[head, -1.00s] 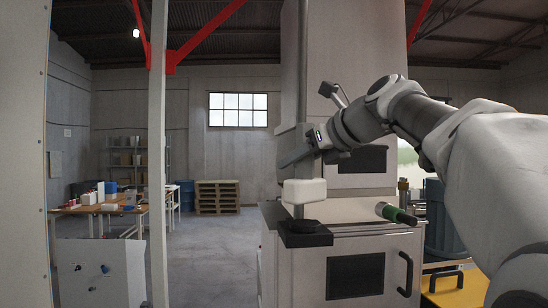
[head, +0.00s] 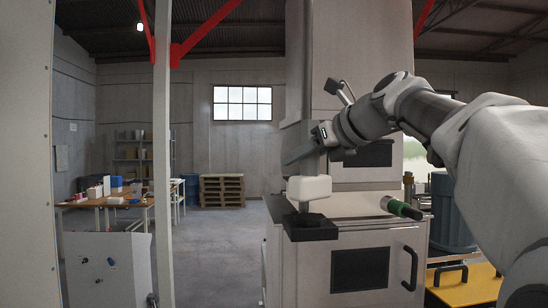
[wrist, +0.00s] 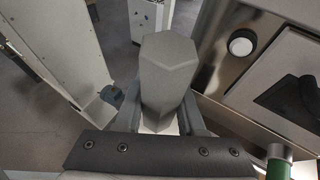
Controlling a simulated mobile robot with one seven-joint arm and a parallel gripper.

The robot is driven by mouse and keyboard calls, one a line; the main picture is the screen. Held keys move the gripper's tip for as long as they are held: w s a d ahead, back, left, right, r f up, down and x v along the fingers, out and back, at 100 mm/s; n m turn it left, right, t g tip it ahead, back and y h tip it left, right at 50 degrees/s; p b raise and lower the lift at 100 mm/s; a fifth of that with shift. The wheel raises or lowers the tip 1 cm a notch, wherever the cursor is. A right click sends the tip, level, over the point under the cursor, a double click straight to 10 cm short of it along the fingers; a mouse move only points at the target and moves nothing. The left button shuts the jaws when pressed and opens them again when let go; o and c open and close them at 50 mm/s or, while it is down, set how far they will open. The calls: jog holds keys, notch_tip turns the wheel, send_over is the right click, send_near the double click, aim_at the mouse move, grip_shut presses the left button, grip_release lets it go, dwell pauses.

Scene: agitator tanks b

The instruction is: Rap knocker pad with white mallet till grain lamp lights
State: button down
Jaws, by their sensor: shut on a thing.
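My gripper (head: 300,153) is above the mallet head, shut on the mallet. In the wrist view, a grey six-sided handle (wrist: 168,75) stands between my fingers (wrist: 163,118), with a little white below it. A round white disc with a dark rim (wrist: 242,43) is on the machine panel; I cannot tell whether it is a lit lamp.
A green-banded cylinder (head: 404,208) sticks out to the right of the pad. The machine has a dark window and a black door handle (head: 409,268). A pale post (head: 162,150) and a white cabinet (head: 108,268) stand at left. Open floor lies between.

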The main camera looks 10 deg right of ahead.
notch_tip(320, 180, down, 4)
jog(key=shift+r+b, duration=0.25)
jog(key=shift+b, duration=0.75)
notch_tip(320, 180, up, 5)
jog(key=p, duration=0.4)
jog(key=shift+r+p, duration=0.2)
jog(key=shift+p, duration=0.15)
jog(key=shift+s+d, duration=0.1)
